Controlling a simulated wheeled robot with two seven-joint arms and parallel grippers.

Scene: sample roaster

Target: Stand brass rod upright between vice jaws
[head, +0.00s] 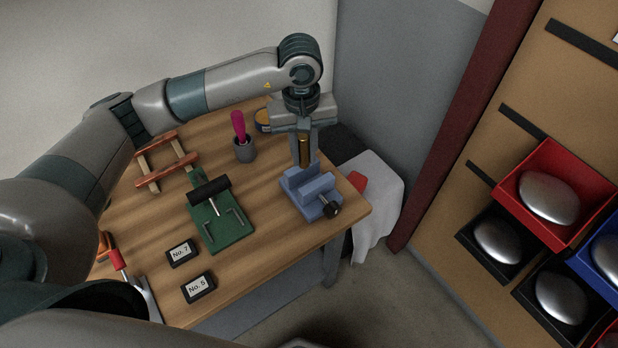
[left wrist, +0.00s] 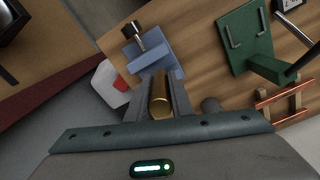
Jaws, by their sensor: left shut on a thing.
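The brass rod (head: 304,150) is held upright between the fingers of my left gripper (head: 306,150), above the blue vice. In the left wrist view the rod (left wrist: 160,98) shows end-on between the two fingers (left wrist: 160,95). The blue vice (head: 309,190) stands near the right corner of the table, with a dark round handle knob (head: 331,210) at its front. The rod's lower end is at the vice's back edge in the head view; I cannot tell whether it is between the jaws. The vice (left wrist: 148,60) also shows beyond the fingers in the left wrist view. My right gripper is not in view.
A green fixture (head: 221,222) lies left of the vice. A grey cup with a magenta-handled tool (head: 239,125) stands behind it. Bins (head: 552,190) hang at the right.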

